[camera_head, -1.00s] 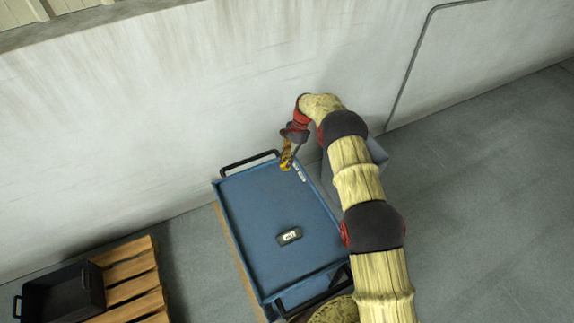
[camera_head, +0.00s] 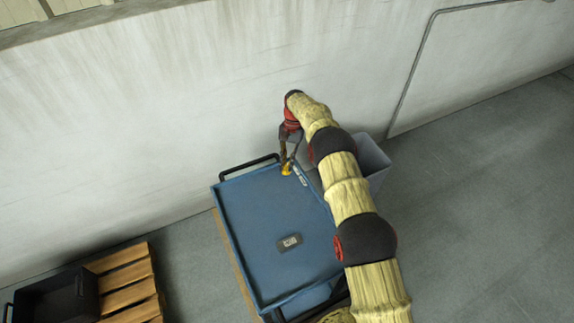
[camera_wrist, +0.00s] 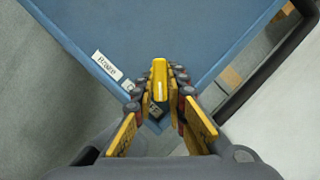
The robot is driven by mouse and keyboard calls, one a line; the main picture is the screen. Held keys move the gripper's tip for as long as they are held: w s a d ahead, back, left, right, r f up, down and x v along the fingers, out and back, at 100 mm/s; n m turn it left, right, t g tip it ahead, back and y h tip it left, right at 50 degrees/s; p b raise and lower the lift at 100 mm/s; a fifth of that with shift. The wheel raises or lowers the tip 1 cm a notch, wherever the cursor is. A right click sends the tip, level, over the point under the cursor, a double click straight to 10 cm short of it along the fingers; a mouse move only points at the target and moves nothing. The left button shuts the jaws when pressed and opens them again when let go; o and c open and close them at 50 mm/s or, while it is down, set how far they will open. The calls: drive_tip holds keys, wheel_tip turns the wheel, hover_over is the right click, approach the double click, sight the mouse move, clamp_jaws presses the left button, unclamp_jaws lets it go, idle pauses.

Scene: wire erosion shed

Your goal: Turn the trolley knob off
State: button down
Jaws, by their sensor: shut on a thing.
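The trolley (camera_head: 262,225) has a blue top with a raised rim and a black handle at its far end. My gripper (camera_head: 287,168) is at the trolley's far right corner. In the wrist view, the yellow-padded fingers of my gripper (camera_wrist: 160,85) are closed around a yellow knob (camera_wrist: 159,82) with a pale line on it, at the corner of the blue top. The fingers hide the knob's sides. A white label (camera_wrist: 107,66) with dark lettering is beside it, and a second label is partly hidden by the fingers.
A small dark box with a pale label (camera_head: 289,242) lies on the trolley top. A grey bin (camera_head: 374,160) stands right of the trolley, behind my arm. A wooden pallet (camera_head: 127,280) with a black crate (camera_head: 62,295) is at the lower left. A pale wall runs behind.

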drive_tip(key=c, duration=1.8)
unclamp_jaws()
drive_tip(key=v, duration=1.2)
